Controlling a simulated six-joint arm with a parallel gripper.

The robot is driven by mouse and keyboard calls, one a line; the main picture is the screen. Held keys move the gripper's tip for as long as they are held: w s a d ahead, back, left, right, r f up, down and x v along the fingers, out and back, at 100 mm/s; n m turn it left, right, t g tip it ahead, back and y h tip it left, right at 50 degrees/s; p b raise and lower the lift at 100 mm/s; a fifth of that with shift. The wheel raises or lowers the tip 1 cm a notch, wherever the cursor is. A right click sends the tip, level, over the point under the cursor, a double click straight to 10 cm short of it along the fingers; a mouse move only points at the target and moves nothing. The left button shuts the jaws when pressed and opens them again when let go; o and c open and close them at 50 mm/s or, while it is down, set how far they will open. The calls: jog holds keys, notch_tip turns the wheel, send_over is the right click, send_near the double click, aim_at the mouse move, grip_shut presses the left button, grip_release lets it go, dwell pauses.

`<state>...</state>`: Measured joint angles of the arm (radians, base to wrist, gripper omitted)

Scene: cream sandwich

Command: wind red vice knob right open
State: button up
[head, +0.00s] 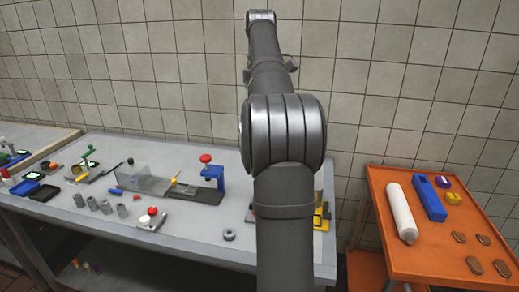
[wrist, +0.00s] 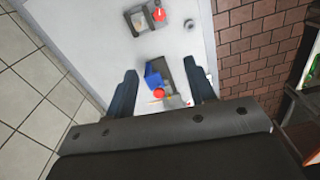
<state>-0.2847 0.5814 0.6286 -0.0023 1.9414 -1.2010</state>
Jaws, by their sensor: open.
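The red vice knob (head: 206,158) tops a blue vice frame (head: 212,178), which stands on a dark base on the grey bench in the head view. In the wrist view the knob (wrist: 158,94) and blue frame (wrist: 153,76) lie between the fingers in the picture. My gripper (wrist: 159,88) is open and empty, its two dark fingers wide apart. The knob looks small and well below the fingertips, with no contact seen. In the head view my arm rises up the middle and my gripper does not show.
The grey bench (head: 100,225) also holds a clear guard (head: 143,179), several grey cylinders, a red-and-white button box (head: 152,219) and a dark ring (head: 229,235). At right stands an orange table (head: 400,262) with a white tube (head: 400,212) and a blue block (head: 429,197). A tiled wall is behind.

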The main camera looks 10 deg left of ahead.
jog(key=f+m, duration=0.8)
jog(key=f, duration=0.4)
jog(key=f+m, duration=0.8)
jog(key=f, duration=0.5)
jog(key=f+m, duration=0.8)
jog(key=f, duration=0.4)
jog(key=shift+s+a+f+m, duration=0.1)
jog(key=shift+a+f+m, duration=0.1)
jog(key=shift+a+m, duration=0.2)
jog(key=c, duration=0.7)
jog(key=shift+d+n, duration=0.1)
jog(key=shift+n, duration=2.8)
